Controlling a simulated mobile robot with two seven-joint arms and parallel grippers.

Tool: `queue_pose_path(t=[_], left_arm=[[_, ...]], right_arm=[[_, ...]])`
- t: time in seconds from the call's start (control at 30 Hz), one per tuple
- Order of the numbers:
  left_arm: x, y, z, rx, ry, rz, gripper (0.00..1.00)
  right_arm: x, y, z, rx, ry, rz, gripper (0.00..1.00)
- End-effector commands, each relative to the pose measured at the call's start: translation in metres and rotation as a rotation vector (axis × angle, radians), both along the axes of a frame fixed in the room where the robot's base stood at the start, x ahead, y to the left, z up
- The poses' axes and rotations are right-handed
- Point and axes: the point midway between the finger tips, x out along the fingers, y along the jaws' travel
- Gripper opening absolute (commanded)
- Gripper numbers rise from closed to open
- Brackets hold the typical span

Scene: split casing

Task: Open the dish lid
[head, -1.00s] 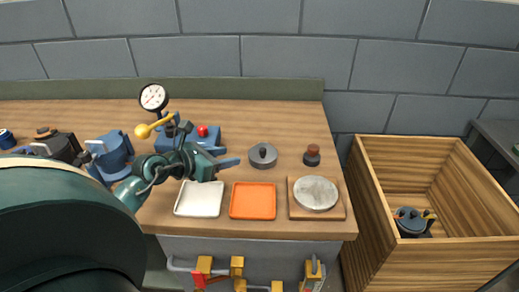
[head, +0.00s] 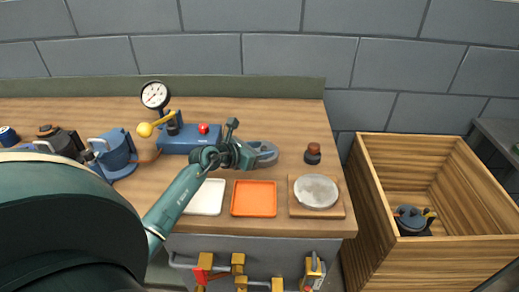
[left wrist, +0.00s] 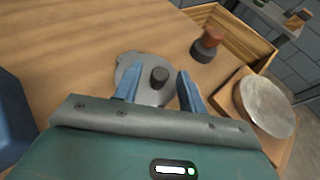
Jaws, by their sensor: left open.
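The dish lid (left wrist: 134,72) is a flat grey disc with a short dark knob (left wrist: 160,76) standing on it. It sits on the wooden workbench, and in the head view my gripper hides much of it. My left gripper (head: 264,152) reaches over it from the left. In the left wrist view the two blue fingers (left wrist: 161,90) are open, one on each side of the knob, with gaps on both sides. I cannot tell how high the fingertips are above the lid. My right gripper is not in view.
A dark jar with a brown top (head: 312,153) stands right of the lid. A white tray (head: 207,199), an orange tray (head: 253,198) and a pale disc (head: 316,190) on a board line the front edge. A blue gauge base (head: 180,143) stands behind; a wooden crate (head: 372,200) is at right.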

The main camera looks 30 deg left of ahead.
Motion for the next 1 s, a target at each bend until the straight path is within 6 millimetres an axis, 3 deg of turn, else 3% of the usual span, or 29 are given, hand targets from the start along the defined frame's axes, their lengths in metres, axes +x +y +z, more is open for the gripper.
queue_pose_path(t=[0.1,0.6,1.0], left_arm=[[-0.0002,0.0000,0.0000,-0.001,0.000,0.000,0.40],[-0.0005,0.0000,0.0001,-0.001,0.000,0.000,0.00],[-0.0005,0.0010,0.0003,-0.003,0.003,0.000,0.00]], right_arm=[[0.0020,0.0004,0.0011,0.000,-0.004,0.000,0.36],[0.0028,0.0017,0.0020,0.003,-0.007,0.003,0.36],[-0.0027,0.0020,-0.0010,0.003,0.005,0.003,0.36]])
